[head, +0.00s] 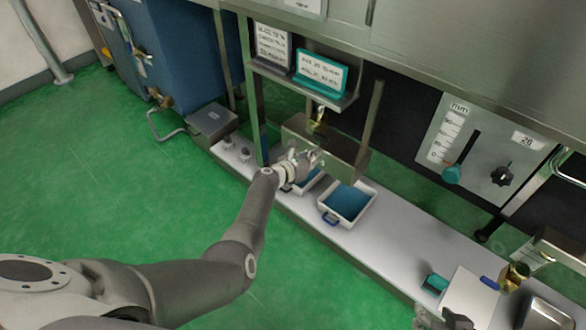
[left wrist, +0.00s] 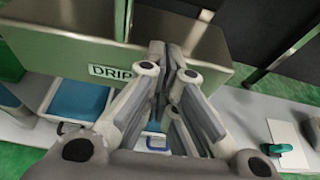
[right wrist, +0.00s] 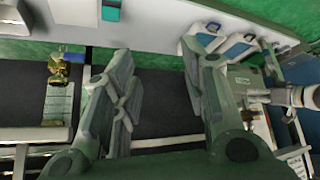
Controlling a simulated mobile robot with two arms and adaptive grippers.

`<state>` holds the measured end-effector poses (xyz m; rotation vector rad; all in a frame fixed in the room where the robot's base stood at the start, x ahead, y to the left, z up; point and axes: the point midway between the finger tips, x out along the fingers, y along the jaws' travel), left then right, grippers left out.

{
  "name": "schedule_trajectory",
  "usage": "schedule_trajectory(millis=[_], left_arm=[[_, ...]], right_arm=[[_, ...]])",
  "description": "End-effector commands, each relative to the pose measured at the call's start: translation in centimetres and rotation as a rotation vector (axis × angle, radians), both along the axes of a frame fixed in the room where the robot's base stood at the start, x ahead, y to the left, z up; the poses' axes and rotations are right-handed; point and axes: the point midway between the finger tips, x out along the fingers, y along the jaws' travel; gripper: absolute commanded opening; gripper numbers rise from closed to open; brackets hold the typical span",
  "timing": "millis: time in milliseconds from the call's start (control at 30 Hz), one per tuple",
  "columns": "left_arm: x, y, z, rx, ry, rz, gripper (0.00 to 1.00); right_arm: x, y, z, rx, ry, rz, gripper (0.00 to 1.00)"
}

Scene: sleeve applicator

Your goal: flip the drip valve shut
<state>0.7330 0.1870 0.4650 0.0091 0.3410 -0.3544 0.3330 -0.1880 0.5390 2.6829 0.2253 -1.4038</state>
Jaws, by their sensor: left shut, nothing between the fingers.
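A steel box (head: 345,155) hangs under a shelf. In the left wrist view its front (left wrist: 60,50) carries a label reading DRIP (left wrist: 110,72). A small brass fitting (head: 319,113), apparently the drip valve, shows above the box; its handle position is too small to tell. My left gripper (head: 318,158) is at the box's front, below the brass fitting. In the left wrist view its fingers (left wrist: 172,62) are closed together and empty; contact with the box cannot be told. My right gripper (right wrist: 165,90) is open and empty; it is partly cut off at the head view's bottom edge.
White trays with blue inserts, one here (head: 347,203), stand on the bench below the box. A dial panel (head: 480,150) is to the right. A teal block (head: 435,283) and a white plate (head: 468,296) lie near the right end. The bench between is clear.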

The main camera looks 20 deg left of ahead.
Motion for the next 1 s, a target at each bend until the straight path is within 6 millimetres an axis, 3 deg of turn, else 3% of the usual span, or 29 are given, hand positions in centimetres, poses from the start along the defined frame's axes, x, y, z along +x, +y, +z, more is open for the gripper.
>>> schedule_trajectory(millis=[100, 467, 600, 1000], left_arm=[[-0.3, -0.2, -0.4, 0.000, 0.001, 0.001, 0.00], [-2.4, 0.7, 0.6, 0.002, 0.001, 0.001, 0.00], [-5.0, 1.6, 1.7, 0.003, 0.002, 0.001, 0.00], [-7.9, 2.6, 2.5, 0.001, 0.002, 0.000, 0.00]], right_arm=[[1.2, 0.4, 0.7, 0.014, -0.064, 0.006, 0.40], [-6.4, -1.9, -1.2, -0.060, 0.295, -0.023, 0.40], [-6.2, -1.9, 0.7, -0.060, 0.293, -0.023, 0.40], [-4.8, -1.5, -6.2, -0.062, 0.326, -0.017, 0.40]])
